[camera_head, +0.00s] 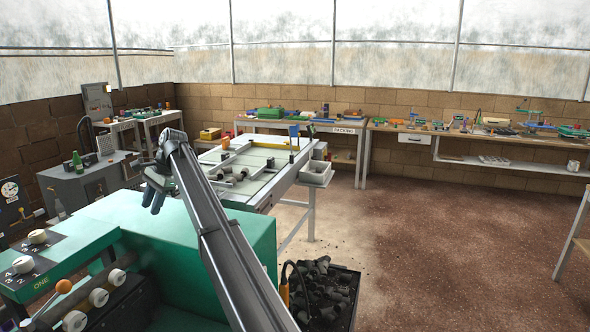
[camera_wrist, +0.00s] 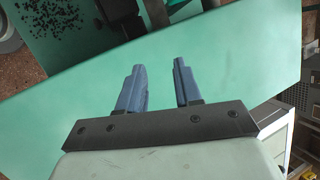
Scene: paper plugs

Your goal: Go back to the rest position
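My gripper (camera_wrist: 160,82) shows in the wrist view with two blue fingers held apart and nothing between them. In the head view my gripper (camera_head: 152,196) hangs at the end of my grey arm, above or in front of the green machine top (camera_head: 140,215). The wrist view shows the flat green surface (camera_wrist: 225,60) behind the fingers. I cannot tell the exact height of the fingertips over it.
A white-framed table (camera_head: 262,190) with grey plugs stands beyond the green machine. A black crate (camera_head: 345,290) of dark pieces stands on the floor to its right.

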